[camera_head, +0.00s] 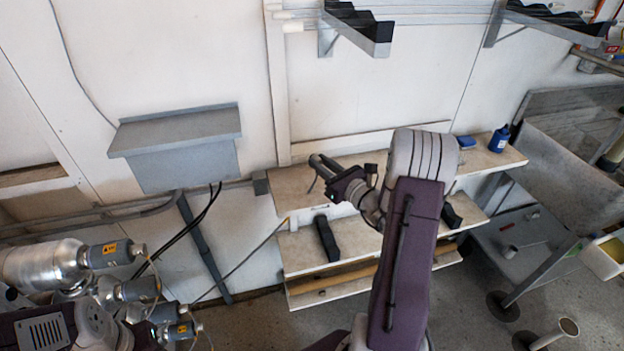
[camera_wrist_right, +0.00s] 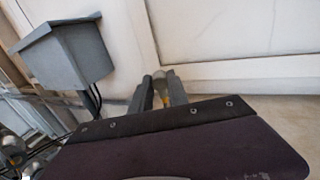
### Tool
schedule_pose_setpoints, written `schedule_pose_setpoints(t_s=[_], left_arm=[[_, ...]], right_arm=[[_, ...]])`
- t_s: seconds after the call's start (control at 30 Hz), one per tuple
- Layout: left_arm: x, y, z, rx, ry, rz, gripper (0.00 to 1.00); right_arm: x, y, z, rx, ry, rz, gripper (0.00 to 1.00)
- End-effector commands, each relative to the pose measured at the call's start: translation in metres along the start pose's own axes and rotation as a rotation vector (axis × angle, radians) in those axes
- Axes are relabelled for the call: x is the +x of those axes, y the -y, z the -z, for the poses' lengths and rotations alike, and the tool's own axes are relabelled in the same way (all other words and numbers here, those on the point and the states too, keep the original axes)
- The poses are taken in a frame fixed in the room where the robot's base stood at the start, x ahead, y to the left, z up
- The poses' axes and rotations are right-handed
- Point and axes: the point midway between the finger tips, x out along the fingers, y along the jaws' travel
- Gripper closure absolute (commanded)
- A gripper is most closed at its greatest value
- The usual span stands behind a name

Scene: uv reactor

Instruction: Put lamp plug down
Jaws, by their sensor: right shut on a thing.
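My right gripper (camera_head: 323,167) reaches over the left part of the upper wall shelf (camera_head: 288,181). In the right wrist view its two grey fingers (camera_wrist_right: 160,84) are shut on the lamp plug (camera_wrist_right: 158,90), a small pale grey piece with a yellowish part, mostly hidden between the fingers. In the head view the plug cannot be told apart from the fingers. Whether it touches the shelf is unclear. Part of my left arm shows at the bottom left, but its gripper is out of view.
A blue bottle (camera_head: 499,139) and a blue box (camera_head: 466,142) stand at the shelf's right end. A black item (camera_head: 327,239) lies on the lower shelf. A grey wall box (camera_head: 185,160) hangs at left. Steel cylinders (camera_head: 45,266) with cables stand at lower left.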

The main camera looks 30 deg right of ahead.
Motion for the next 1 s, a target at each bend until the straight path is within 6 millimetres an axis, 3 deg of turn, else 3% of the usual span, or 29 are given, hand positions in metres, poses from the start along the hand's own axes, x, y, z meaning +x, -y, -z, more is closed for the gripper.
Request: schedule_pose_setpoints(t_s=[0.17, 0.3, 0.53, 1.0], left_arm=[[0.004, 0.000, 0.000, 0.000, 0.000, 0.000, 0.64], [0.005, 0.000, -0.001, 0.000, 0.000, 0.000, 0.64], [0.016, 0.000, -0.002, 0.000, 0.000, 0.000, 0.64], [0.022, 0.000, -0.002, 0.000, 0.000, 0.000, 0.64]], right_arm=[[0.024, -0.008, 0.015, -0.001, 0.000, -0.002, 1.00], [0.026, -0.008, 0.018, -0.001, 0.000, 0.002, 1.00], [0.026, -0.008, 0.055, 0.002, -0.001, 0.001, 1.00], [0.026, -0.008, 0.063, -0.001, 0.001, 0.001, 1.00]])
